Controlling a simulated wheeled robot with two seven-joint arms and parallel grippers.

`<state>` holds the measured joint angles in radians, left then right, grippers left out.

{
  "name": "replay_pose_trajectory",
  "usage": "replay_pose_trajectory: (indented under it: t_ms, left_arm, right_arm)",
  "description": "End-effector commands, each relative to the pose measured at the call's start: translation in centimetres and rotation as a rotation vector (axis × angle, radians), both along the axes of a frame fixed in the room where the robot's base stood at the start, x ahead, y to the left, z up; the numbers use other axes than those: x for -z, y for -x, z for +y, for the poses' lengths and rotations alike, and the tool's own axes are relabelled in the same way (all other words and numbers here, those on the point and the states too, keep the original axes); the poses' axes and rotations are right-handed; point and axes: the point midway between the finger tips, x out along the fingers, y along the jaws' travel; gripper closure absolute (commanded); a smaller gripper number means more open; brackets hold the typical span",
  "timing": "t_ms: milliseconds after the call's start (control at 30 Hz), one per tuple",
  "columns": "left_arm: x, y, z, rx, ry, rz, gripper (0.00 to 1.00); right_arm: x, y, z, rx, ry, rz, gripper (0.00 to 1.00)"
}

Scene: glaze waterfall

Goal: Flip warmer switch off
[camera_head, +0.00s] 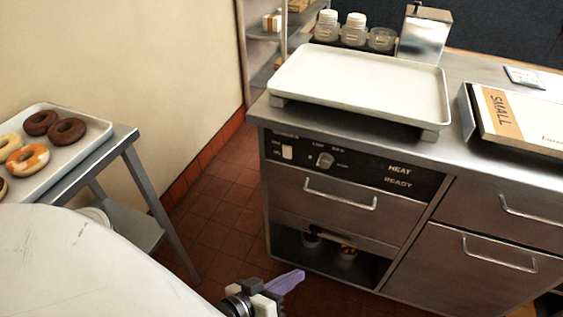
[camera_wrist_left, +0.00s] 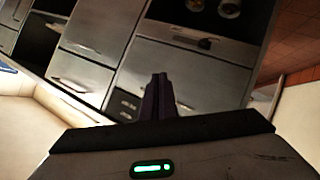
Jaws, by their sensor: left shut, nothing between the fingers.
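The warmer's dark control panel (camera_head: 360,168) is on the front of the steel counter in the head view. A white rocker switch (camera_head: 287,152) sits at its left end, with a round knob (camera_head: 325,160) to its right. I cannot tell the switch's position at this size. My left gripper (camera_head: 287,282) is at the bottom centre, low in front of the counter and apart from the switch. Its purple fingers are shut and empty. They also show in the left wrist view (camera_wrist_left: 158,98), pointing at the cabinet front. My right gripper is not in view.
A drawer handle (camera_head: 340,194) sticks out below the panel, above an open compartment (camera_head: 330,255). A white tray (camera_head: 365,84) rests on the counter above, with a box (camera_head: 520,120) at right. A donut tray (camera_head: 60,155) stands at left. The floor between is clear.

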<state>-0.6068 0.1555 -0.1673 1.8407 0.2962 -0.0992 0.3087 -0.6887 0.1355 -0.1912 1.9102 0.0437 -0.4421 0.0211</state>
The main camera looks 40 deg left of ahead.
Motion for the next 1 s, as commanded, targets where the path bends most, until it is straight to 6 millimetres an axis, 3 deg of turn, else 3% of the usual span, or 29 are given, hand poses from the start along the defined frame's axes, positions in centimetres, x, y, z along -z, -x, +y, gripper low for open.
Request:
replay_pose_trajectory:
  t_ms: [33, 100, 200, 300, 400, 800, 1000]
  left_arm:
    - [-1.1, -2.3, 1.4, -0.097, 0.149, -0.08, 1.0]
    - [-3.5, -4.6, 3.7, -0.229, 0.369, -0.191, 1.0]
    - [-6.4, -6.7, 7.7, -0.387, 0.648, -0.341, 1.0]
    - [-8.4, -7.4, 11.2, -0.493, 0.851, -0.461, 1.0]
    - [-9.3, -7.6, 13.3, -0.552, 0.968, -0.534, 1.0]
    - [-9.9, -7.6, 14.1, -0.572, 1.01, -0.562, 1.0]
    - [-10.3, -9.6, 14.6, -0.571, 1.009, -0.563, 1.0]
  right_arm:
    - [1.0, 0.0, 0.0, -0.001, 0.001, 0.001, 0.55]
    - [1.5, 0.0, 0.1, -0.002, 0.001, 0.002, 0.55]
    - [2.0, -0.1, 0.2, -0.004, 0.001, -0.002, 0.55]
    - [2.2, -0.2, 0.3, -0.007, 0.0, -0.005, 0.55]
    - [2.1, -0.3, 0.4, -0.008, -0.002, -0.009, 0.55]
    - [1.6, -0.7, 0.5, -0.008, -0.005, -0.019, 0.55]
    - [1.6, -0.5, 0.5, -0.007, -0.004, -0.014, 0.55]
